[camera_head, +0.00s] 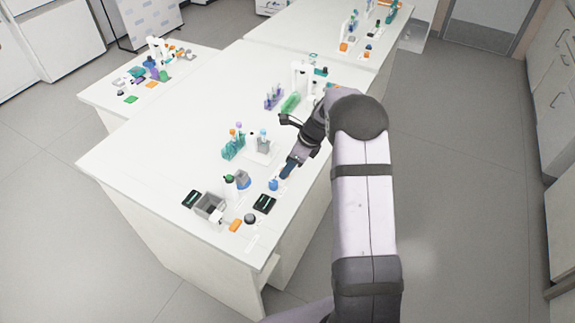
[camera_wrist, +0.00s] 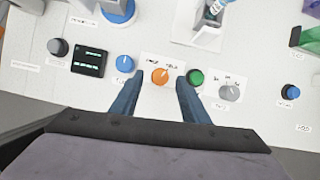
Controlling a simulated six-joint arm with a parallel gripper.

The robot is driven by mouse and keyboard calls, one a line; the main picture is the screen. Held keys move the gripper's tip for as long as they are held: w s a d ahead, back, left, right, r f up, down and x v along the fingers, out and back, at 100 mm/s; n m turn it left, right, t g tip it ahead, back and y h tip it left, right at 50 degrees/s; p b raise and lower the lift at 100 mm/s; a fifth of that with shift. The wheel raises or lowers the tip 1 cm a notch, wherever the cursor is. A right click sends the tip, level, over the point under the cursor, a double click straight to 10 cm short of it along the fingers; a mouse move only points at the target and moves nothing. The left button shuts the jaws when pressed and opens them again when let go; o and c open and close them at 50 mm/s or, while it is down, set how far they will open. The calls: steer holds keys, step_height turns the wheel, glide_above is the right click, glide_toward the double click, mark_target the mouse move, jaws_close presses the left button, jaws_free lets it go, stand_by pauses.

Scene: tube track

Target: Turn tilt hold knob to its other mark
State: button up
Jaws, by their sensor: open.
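The tilt hold knob appears to be the orange knob (camera_wrist: 160,76) on a white plate in the wrist view. Small printed marks stand above it to left and right, and its pale pointer line seems to lean up toward the right one. My gripper (camera_wrist: 160,84) is open, with its two blue fingers either side of the orange knob and a gap on each side. In the head view my gripper (camera_head: 286,172) is low over the bench near its right edge, and the orange knob is hidden there behind it.
In the wrist view a blue knob (camera_wrist: 125,64) stands close by the left finger and a green knob (camera_wrist: 195,76) by the right fingertip. A grey knob (camera_wrist: 229,91) is further right. A black display (camera_wrist: 90,60) lies left. Tubes in a rack (camera_head: 233,148) stand left of my gripper.

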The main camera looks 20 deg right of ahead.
steer(key=shift+x, duration=0.75)
jaws_close()
steer(key=shift+n, duration=0.4)
steer(key=n, duration=0.2)
steer(key=n+g+b, duration=0.1)
steer(key=n, duration=0.1)
steer(key=n+g, duration=0.1)
steer(key=shift+w+d+f+n+y, duration=0.1)
steer(key=shift+w+n+y, duration=0.15)
steer(key=shift+n+y, duration=0.15)
steer(key=n+g+b, duration=0.1)
steer(key=n+g, duration=0.1)
steer(key=n, duration=0.2)
steer(key=shift+w+n, duration=0.15)
steer(key=shift+n, duration=0.25)
steer(key=shift+n+g, duration=0.4)
steer(key=shift+n, duration=0.2)
